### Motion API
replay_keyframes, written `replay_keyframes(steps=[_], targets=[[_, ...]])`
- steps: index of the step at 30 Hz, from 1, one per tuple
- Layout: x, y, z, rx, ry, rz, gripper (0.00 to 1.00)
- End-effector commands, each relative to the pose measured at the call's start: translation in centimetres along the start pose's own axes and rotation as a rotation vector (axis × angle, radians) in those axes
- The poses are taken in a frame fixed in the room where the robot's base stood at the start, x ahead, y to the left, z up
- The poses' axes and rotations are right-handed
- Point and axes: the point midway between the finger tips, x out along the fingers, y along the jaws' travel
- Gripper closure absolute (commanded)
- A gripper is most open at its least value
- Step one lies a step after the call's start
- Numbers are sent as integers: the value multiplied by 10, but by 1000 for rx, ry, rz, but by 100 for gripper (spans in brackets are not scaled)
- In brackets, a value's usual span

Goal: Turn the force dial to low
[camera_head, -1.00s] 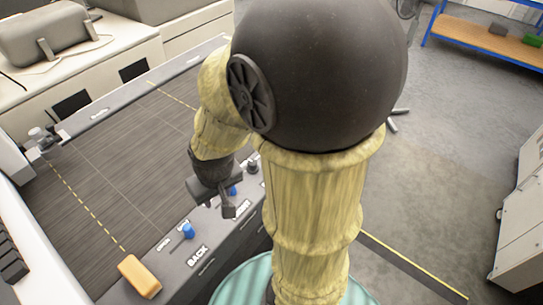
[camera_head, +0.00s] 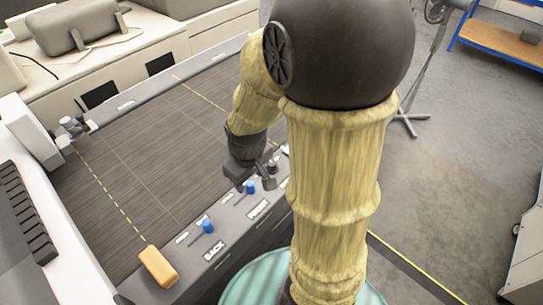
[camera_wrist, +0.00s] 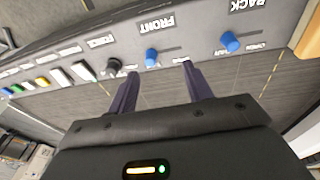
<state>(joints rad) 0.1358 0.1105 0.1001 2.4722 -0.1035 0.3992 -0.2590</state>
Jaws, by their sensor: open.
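The force dial is a black round knob (camera_wrist: 113,66) on the grey control strip (camera_wrist: 205,32), under an upside-down label in the wrist view. Its pointer setting is too small to read. My gripper (camera_wrist: 160,70) is open and empty above the strip. Its left finger in the wrist view is close to the dial, and the dial lies outside the jaws. The blue FRONT slider knob (camera_wrist: 151,57) shows between the fingertips; contact cannot be told. In the head view my gripper (camera_head: 258,175) is over the strip by that blue knob (camera_head: 250,187).
The blue BACK knob (camera_wrist: 229,42) is to the right in the wrist view, with several coloured buttons to the left. An orange block (camera_head: 158,266) sits at the strip's near end. A dark ribbed bed (camera_head: 150,140) lies beside the strip. Open floor is at right.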

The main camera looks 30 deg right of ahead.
Motion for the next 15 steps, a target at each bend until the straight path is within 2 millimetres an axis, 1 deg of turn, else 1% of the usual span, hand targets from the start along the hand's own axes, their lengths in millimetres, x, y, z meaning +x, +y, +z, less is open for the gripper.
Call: replay_keyframes(steps=[1,3,8,9,15], targets=[[-14,12,-8,-95,-27,-3,50],[-19,26,-17,-269,-63,-14,50],[-27,60,-37,-669,-114,-67,50],[-28,69,-42,-764,-119,-84,50],[-37,117,-61,-1209,-94,-155,50]])
